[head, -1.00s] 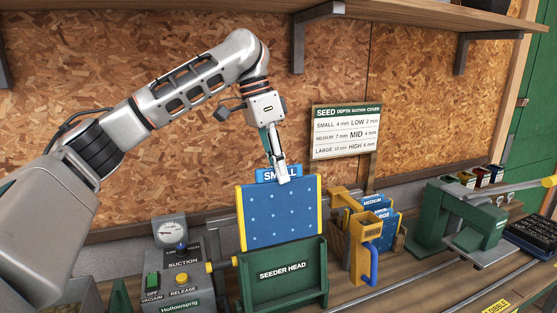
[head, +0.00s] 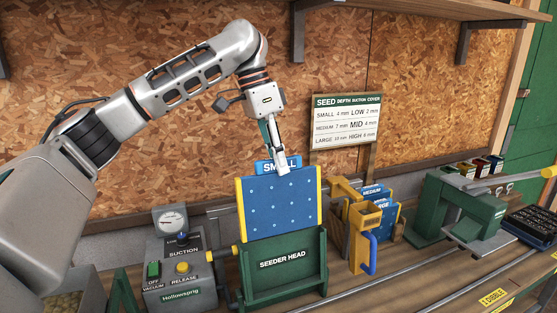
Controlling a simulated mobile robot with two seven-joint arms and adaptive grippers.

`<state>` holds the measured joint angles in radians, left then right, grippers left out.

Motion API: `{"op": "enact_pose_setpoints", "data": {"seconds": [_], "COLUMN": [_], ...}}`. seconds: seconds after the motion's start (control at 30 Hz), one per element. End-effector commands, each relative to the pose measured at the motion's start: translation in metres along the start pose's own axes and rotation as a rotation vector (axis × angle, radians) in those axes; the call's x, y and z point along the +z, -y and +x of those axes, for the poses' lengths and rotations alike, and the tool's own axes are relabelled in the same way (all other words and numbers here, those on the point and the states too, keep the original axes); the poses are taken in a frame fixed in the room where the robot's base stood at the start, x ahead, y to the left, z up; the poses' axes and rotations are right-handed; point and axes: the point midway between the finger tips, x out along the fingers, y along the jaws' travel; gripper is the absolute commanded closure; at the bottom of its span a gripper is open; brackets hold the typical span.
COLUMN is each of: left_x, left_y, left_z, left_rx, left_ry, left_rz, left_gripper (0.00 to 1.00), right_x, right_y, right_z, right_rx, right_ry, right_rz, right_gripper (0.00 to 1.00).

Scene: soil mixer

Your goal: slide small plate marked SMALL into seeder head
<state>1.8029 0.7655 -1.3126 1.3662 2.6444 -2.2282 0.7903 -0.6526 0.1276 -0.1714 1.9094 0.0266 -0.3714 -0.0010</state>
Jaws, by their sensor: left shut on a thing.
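The blue plate marked SMALL (head: 281,207) stands upright above the green seeder head (head: 284,274). It has yellow side edges and a dotted face. Its lower edge is hidden behind the seeder head's front, so I cannot tell how deep it sits. My left gripper (head: 281,165) is shut on the plate's top tab, from above. My right gripper is not in view.
A suction control box (head: 180,268) stands left of the seeder head. A yellow rack (head: 359,240) with the MEDIUM and LARGE plates (head: 383,212) stands to the right. A green press (head: 456,210) is further right. A settings sign (head: 346,121) hangs behind.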

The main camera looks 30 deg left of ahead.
Motion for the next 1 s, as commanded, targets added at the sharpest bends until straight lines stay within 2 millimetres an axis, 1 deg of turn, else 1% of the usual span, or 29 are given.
{"op": "enact_pose_setpoints", "data": {"seconds": [0.77,1.0], "left_x": [0.001,0.003], "left_y": [-0.001,0.0], "left_z": [0.003,0.011], "left_rx": [0.001,0.002], "left_ry": [-0.002,-0.001], "left_rz": [0.0,-0.001], "left_gripper": [1.0,1.0], "right_x": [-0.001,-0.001], "right_y": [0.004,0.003], "right_z": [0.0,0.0], "right_rx": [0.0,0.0], "right_ry": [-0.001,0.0], "right_rz": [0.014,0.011], "right_gripper": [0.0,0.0]}}
